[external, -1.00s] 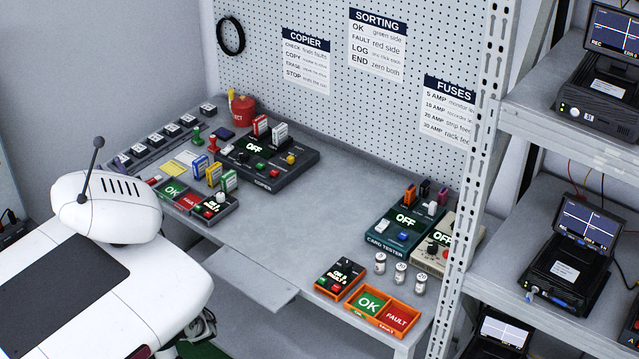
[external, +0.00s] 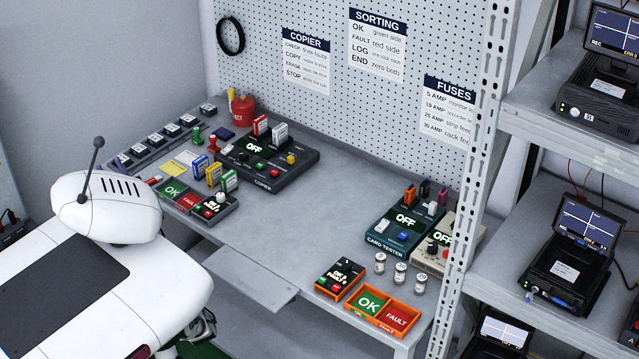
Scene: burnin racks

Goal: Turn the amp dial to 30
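A beige device (external: 447,238) stands at the right end of the bench, partly hidden behind the rack's white upright. Its small screen (external: 441,239) seems to read OFF. A dark round knob (external: 432,248) sits on its front left; it may be the amp dial, but its scale and pointer are too small to read. Several small white-capped jars (external: 400,272) with number labels stand in front of it. My gripper is not in view; my white body fills the lower left, well apart from the device.
A dark card tester (external: 398,228) stands directly left of the beige device. An orange two-part tray (external: 383,313) and a small orange-edged box (external: 339,277) lie near the front edge. A copier (external: 264,163) is farther left. The bench middle (external: 300,215) is clear.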

